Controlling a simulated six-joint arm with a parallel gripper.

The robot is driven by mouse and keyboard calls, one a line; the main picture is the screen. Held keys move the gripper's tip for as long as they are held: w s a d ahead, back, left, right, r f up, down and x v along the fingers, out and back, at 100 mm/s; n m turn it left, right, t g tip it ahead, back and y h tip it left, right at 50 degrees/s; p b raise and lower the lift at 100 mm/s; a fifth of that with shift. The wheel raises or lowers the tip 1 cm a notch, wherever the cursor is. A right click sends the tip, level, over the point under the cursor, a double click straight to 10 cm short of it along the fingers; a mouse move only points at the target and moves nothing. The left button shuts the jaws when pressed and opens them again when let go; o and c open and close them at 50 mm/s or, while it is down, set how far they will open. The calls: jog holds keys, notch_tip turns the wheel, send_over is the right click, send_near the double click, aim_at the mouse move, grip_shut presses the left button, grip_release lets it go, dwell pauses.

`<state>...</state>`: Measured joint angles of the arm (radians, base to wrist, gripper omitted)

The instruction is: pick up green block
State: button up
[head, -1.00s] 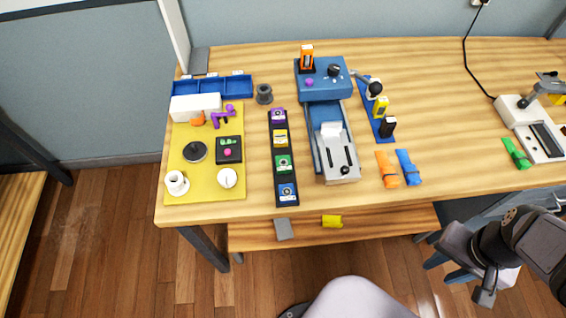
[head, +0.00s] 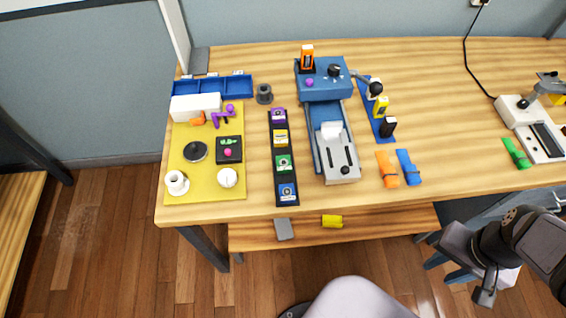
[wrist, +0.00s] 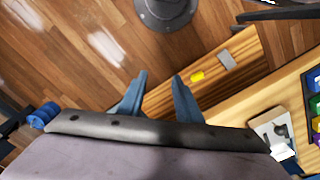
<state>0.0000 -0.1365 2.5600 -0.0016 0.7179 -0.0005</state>
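A green block (head: 283,164) with a pale round mark sits in a long black tray (head: 275,181), between a yellow block (head: 281,138) and a blue block (head: 288,192). A purple block (head: 278,115) is at the tray's far end. In the wrist view, part of the tray with coloured blocks shows at the right edge, cut off by the frame. My gripper (wrist: 160,76) is open and empty, its two fingers apart over the floor in front of the table. It is well away from the green block.
A blue and grey machine (head: 335,150) stands right of the tray. A yellow mat (head: 204,185) with small parts lies left. Green (head: 517,153), orange (head: 387,169) and blue (head: 408,167) straps lie to the right. A lower shelf (head: 380,222) holds a yellow item (head: 332,221) and a grey plate (head: 284,229).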

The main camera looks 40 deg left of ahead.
jog(key=o, duration=0.6)
